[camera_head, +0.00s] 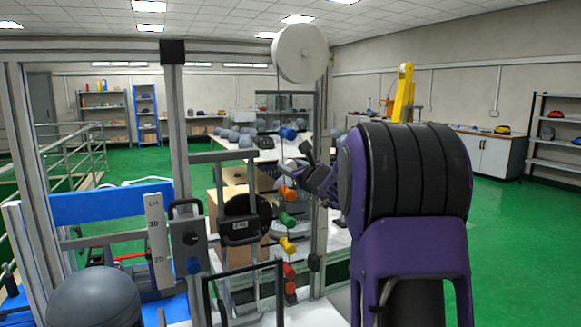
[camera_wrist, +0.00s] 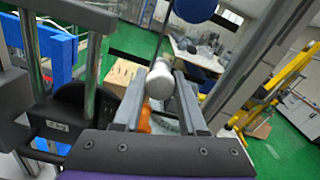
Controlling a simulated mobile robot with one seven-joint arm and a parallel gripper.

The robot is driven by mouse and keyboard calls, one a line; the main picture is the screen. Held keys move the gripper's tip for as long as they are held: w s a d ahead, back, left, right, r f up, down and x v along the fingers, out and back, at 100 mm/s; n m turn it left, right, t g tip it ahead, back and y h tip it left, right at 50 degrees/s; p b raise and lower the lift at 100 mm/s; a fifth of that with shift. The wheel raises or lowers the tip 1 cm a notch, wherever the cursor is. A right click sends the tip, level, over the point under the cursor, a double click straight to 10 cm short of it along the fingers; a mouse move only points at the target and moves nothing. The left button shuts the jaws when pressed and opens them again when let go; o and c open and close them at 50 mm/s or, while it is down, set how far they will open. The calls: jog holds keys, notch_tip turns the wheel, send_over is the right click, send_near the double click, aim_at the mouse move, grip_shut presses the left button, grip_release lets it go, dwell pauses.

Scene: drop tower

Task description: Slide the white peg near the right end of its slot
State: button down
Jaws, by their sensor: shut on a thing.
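The white peg (camera_wrist: 160,80) shows in the wrist view as a pale rounded knob between the two grey fingers of my gripper (camera_wrist: 160,98). My gripper is shut on it, with a finger on either side. In the head view my gripper (camera_head: 307,160) reaches in from the right to the column of coloured pegs, between the blue and orange ones. The white peg is hard to make out there. Its slot is hidden by the gripper and knob, so I cannot tell where along it the peg stands.
Close above is a blue peg (camera_head: 288,133); below are orange (camera_head: 287,193), green (camera_head: 287,219), yellow (camera_head: 288,246) and red (camera_head: 289,270) pegs. A dark round weight (camera_head: 246,219) hangs left of them. A metal upright (camera_head: 319,215) stands close by. Green floor is open behind.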

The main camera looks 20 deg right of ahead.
aim_at(304, 159)
jog(key=shift+d, duration=0.1)
jog(key=d, duration=0.6)
jog(key=shift+d+r+p, duration=0.15)
jog(key=shift+p, duration=0.15)
jog(key=c, duration=0.5)
grip_release()
jog(key=shift+d, duration=0.15)
jog(key=shift+o, duration=0.2)
jog(key=shift+a, duration=0.2)
jog(key=s, duration=1.7)
jog(key=shift+s+d+b, duration=0.15)
jog(key=shift+d+b, duration=0.15)
jog(key=shift+b, duration=0.15)
